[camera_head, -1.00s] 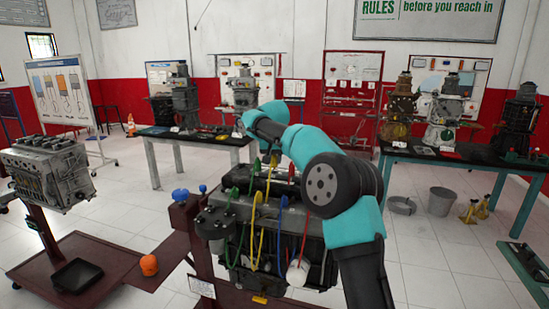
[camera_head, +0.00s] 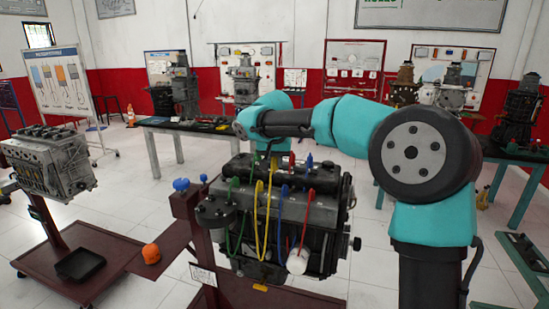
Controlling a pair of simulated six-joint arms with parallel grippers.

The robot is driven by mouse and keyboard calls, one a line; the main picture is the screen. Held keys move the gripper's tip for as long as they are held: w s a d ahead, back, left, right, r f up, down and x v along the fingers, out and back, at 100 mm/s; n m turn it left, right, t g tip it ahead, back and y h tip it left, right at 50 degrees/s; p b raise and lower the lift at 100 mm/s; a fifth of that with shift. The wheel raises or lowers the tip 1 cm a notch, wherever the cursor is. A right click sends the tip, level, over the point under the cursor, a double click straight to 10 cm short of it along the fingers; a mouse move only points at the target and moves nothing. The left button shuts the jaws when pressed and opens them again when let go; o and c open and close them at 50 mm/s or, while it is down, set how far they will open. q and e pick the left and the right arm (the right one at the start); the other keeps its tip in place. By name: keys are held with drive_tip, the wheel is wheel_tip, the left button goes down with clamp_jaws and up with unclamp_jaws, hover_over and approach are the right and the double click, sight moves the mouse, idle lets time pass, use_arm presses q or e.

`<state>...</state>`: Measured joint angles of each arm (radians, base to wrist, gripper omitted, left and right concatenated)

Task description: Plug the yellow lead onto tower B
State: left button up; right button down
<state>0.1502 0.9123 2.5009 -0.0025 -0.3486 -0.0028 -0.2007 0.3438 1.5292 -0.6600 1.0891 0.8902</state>
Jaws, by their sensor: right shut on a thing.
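The engine (camera_head: 320,212) stands on a dark red stand in the middle of the head view. Green (camera_head: 229,222), yellow (camera_head: 258,222), blue (camera_head: 283,215) and red (camera_head: 305,222) leads loop over its front. My right gripper (camera_head: 270,149) points down above the engine's top, partly hidden by my wrist. It is shut on the upper end of the yellow lead. A dark round cap (camera_head: 216,217) sits at the engine's left end. I cannot read any tower letters, so tower B cannot be picked out. My left gripper is not in view.
Small blue (camera_head: 309,161) and red (camera_head: 291,160) pieces stand close to the right of the gripper. A second engine (camera_head: 48,163) stands at left, with a black tray (camera_head: 80,265) and an orange piece (camera_head: 151,253) below. Worktables stand behind.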

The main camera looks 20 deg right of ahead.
idle(0.7)
drive_tip(key=w+a, duration=1.3)
drive_tip(key=a, duration=0.4)
drive_tip(key=shift+a, duration=0.35)
idle(1.0)
drive_tip(key=shift+f, duration=2.5)
drive_tip(key=shift+f, duration=0.2)
drive_tip(key=shift+f, duration=2.55)
drive_tip(key=shift+f, duration=0.15)
